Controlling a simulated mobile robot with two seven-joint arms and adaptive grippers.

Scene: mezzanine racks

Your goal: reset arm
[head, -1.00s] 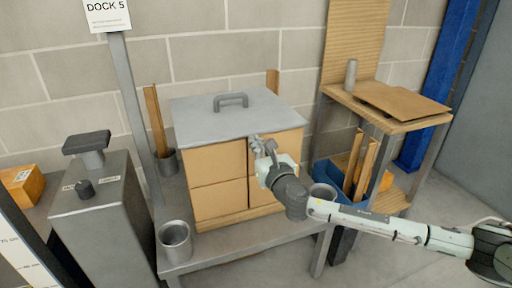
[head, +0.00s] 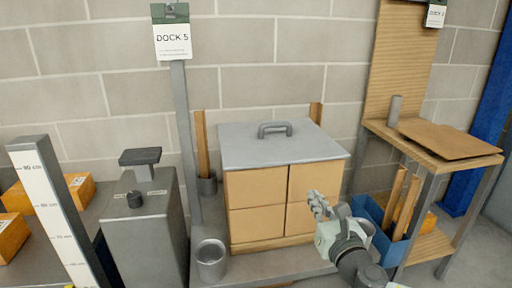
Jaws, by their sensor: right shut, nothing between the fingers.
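My right gripper (head: 318,205) is in the head view, in front of the right part of a cardboard-sided box. Its fingers are shut with nothing between them, and its arm comes in from the bottom right. The box (head: 255,188) has a grey lid (head: 240,148) with a handle (head: 275,129), and it stands on a low grey platform. I cannot tell whether the fingertips touch the box front. My left gripper is not in view.
A metal cup (head: 211,262) stands left of the box. A grey machine (head: 145,230) and a height scale (head: 50,205) are further left. A post carries the DOCK 5 sign (head: 172,42). A wooden shelf (head: 430,140) and blue bin (head: 372,212) are at right.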

